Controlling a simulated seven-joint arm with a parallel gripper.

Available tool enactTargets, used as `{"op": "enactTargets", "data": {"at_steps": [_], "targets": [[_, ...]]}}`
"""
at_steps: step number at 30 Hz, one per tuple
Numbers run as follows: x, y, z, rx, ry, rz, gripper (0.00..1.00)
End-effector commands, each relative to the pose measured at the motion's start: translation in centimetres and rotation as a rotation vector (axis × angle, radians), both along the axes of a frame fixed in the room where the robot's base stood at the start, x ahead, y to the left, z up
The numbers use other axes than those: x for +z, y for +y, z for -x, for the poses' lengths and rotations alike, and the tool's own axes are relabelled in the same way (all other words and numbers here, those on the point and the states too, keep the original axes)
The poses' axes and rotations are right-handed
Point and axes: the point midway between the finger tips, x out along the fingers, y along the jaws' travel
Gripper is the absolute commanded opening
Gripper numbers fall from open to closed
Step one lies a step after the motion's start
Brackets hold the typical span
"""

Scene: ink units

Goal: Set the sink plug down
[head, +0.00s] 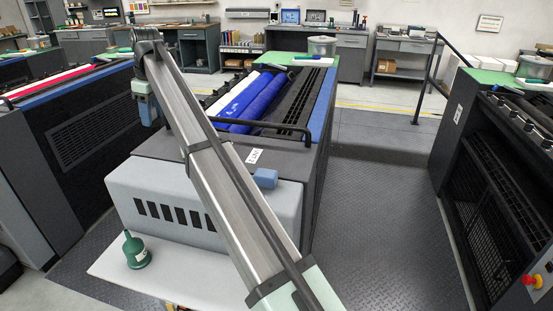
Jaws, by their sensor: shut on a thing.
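My arm (225,185) crosses the head view from the lower right to the upper left. Past its far joint, a short pale green and blue-grey link (142,88) of mine hangs down beside the middle press. I cannot make out my gripper or its fingertips. I cannot make out the sink plug either.
The middle press (290,215) holds blue rollers (245,102) under a black rail. A blue block (265,178) is at its front edge. Dark presses flank both sides. Clear floor (385,220) lies to the right.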

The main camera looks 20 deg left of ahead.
Motion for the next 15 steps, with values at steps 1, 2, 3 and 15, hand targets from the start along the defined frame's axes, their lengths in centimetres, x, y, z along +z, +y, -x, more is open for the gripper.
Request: {"op": "enactTargets", "data": {"at_steps": [1,2,3,15], "targets": [[0.0,-1.1,-0.5,-0.014,0.0,0.0,0.19],[0.0,-1.7,-0.9,-0.023,0.0,0.0,0.19],[0.0,-2.6,-1.5,-0.036,0.0,0.0,0.19],[0.0,-16.4,-8.8,-0.234,0.0,0.0,0.19]]}}
